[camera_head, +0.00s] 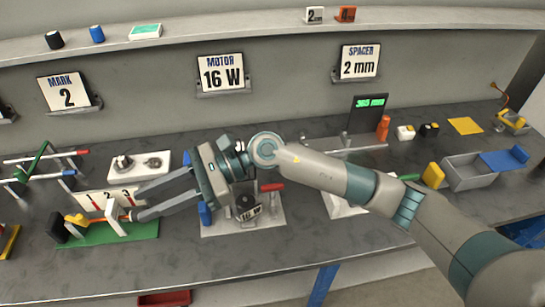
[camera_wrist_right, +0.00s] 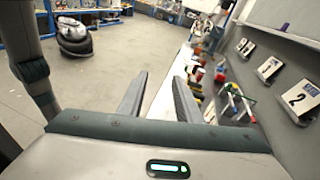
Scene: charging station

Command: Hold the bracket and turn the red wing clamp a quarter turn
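My right gripper (camera_head: 136,205) reaches left over the bench, its two fingers apart with no object clearly held between them; they also show apart in the wrist view (camera_wrist_right: 160,82). At left, a green base (camera_head: 140,230) carries a white upright plate (camera_head: 116,223), near the lower fingertip, and a yellow part (camera_head: 78,220). I cannot tell for certain which part is the bracket or the red wing clamp. My left gripper is out of view.
A marked white board (camera_head: 92,203) and a white socket block (camera_head: 140,165) lie close to my fingers. A green frame with red- and blue-tipped bars (camera_head: 38,165) stands at far left. A grey bin (camera_head: 468,173) is at right. Bare bench shows along the front.

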